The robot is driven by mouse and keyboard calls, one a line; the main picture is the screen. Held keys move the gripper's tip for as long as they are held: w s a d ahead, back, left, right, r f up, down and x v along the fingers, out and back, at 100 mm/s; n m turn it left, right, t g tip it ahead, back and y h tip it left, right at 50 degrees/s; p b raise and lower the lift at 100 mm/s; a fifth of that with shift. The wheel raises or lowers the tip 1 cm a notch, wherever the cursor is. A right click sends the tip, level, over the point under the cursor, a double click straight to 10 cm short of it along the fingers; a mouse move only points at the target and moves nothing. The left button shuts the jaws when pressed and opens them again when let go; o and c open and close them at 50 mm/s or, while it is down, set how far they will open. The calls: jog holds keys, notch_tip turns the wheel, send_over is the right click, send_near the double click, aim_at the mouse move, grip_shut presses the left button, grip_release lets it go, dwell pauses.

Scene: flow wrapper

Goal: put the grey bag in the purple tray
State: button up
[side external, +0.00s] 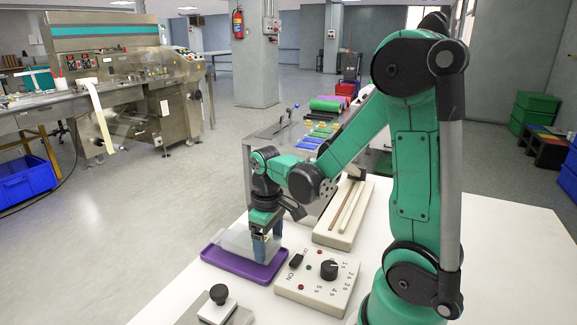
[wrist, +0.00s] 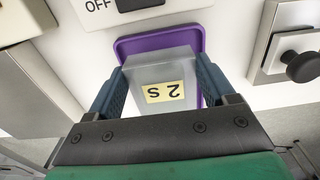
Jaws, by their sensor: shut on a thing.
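My gripper (wrist: 160,95) is shut on the grey bag (wrist: 153,72), a pale, translucent block with a yellow label reading "2 S", upside down in the wrist view. The bag also shows beside the fingers in the side view (side external: 236,239). The purple tray (side external: 243,268) lies on the white table below my gripper (side external: 266,250). In the wrist view the tray's rim (wrist: 128,46) shows behind and around the bag. The bag is over the tray; I cannot tell whether it touches the tray floor.
A control box with a dial (side external: 318,280) stands close to the tray's right. A block with a black knob (side external: 218,305) is in front of the tray. A cream box with two slots (side external: 344,212) stands behind the control box. The table's right side is clear.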

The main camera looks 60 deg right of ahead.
dwell(0.4)
jog(key=shift+f, duration=1.25)
jog(key=shift+f, duration=0.15)
jog(key=o, duration=1.2)
jog(key=shift+r, duration=4)
